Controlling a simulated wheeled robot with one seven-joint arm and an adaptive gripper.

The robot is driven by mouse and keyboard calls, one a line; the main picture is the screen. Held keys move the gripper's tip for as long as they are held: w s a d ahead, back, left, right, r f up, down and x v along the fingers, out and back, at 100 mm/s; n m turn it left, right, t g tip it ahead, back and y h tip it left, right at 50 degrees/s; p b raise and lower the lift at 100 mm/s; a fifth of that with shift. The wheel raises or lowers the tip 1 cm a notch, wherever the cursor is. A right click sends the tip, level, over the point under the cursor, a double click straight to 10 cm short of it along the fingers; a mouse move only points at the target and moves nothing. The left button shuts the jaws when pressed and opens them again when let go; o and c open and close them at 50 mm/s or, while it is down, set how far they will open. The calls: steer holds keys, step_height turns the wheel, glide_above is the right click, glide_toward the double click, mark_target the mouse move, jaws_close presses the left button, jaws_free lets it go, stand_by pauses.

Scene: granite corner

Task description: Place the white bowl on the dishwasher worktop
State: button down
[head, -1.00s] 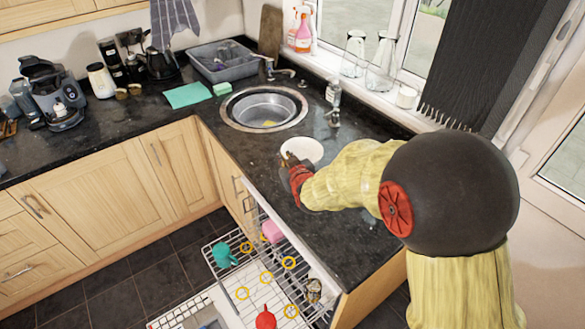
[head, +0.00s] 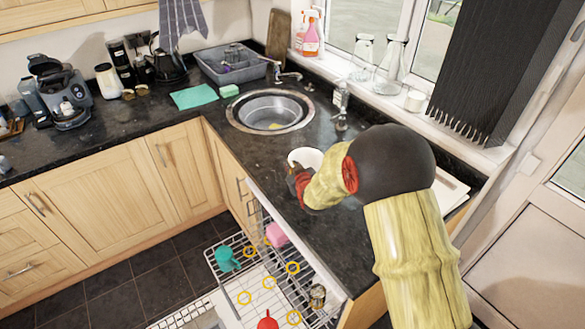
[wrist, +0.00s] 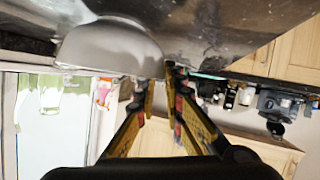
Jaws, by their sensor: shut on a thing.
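The white bowl (head: 305,156) is over the black worktop (head: 275,190), to the near side of the sink, with its opening upward. My gripper (head: 295,172) is shut on the bowl's near-left rim. In the wrist view, which is upside down, the bowl (wrist: 105,48) shows beside my fingertips (wrist: 172,72), close to the dark worktop. I cannot tell whether its base touches the surface. The open dishwasher's racks (head: 255,262) are below the worktop edge.
The round sink (head: 270,110) lies behind the bowl, with a bottle (head: 341,98) to its right. A white board (head: 450,190) lies at the right end of the worktop. The racks hold a teal mug (head: 226,258), a pink item (head: 276,235) and a red item (head: 267,321). Worktop in front of the bowl is clear.

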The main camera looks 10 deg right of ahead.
steer(key=shift+r, duration=0.2)
steer(key=c, duration=2.3)
jaws_free()
steer(key=shift+f, duration=0.25)
steer(key=o, duration=0.4)
steer(key=shift+r, duration=0.1)
